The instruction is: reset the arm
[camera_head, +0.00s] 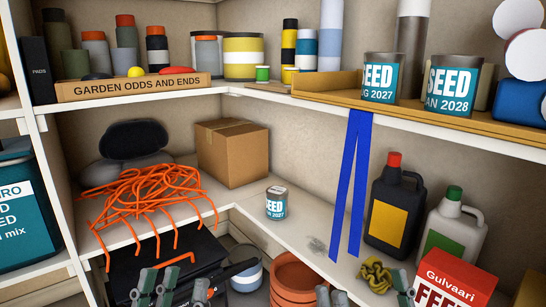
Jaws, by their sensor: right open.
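My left gripper (176,288) shows only its fingertips at the bottom edge, in front of a black case on the lower left. The tips stand apart and nothing is clearly held between them. My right gripper (364,291) also shows only its fingertips at the bottom edge, further right. They are wide apart and empty, with the right tip close to a crumpled olive-yellow item (375,273). The arms behind both grippers are out of view. A small seed tin (276,207) stands upright on the middle shelf, away from both grippers.
Orange cord (150,195) hangs over the left shelf edge near a cardboard box (232,153). Blue straps (350,190) hang from the upper shelf. Two jugs (395,205) and a red box (452,283) stand at right. Orange pots (292,280) sit below.

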